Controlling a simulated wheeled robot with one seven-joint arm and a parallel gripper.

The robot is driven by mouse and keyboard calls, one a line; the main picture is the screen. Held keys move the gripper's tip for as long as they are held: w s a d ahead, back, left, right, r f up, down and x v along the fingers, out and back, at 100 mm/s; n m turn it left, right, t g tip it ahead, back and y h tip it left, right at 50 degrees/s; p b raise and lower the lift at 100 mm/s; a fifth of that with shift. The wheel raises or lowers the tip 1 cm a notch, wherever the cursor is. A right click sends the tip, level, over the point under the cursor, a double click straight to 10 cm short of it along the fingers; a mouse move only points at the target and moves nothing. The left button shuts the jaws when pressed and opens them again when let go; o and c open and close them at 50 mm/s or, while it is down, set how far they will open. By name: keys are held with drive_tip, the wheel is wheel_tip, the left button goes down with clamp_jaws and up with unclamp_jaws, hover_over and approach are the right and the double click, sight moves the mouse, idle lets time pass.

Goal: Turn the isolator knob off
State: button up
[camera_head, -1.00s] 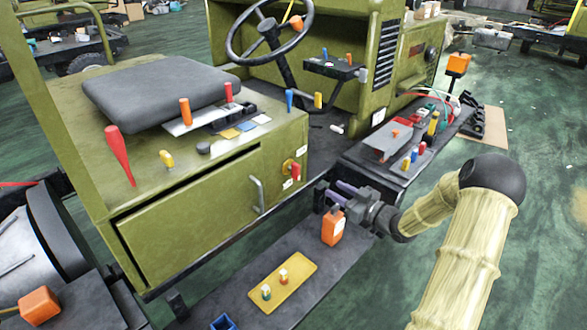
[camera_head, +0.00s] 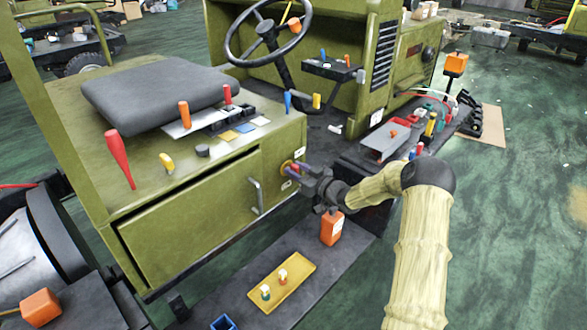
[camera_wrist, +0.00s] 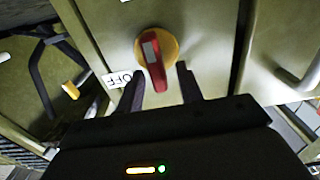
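The isolator knob (camera_wrist: 153,62) is a red handle with a pale patch on a round yellow plate, on the olive panel in the wrist view. A white OFF label (camera_wrist: 117,79) sits left of the knob there. In the head view the knob (camera_head: 295,169) is partly hidden by my gripper (camera_head: 293,170). In the wrist view my gripper (camera_wrist: 161,82) is open, with one finger on each side of the knob's lower end. Gaps show between the fingers and the red handle; I cannot tell how deep they reach.
A door handle (camera_head: 256,195) stands out left of the knob on the panel. A yellow tray (camera_head: 268,297) with small pieces lies nearer.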

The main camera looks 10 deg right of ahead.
drive_tip(key=shift+w+a, duration=0.3)
drive_tip(key=shift+w, duration=0.1)
drive_tip(key=shift+c, duration=0.5)
clamp_jaws()
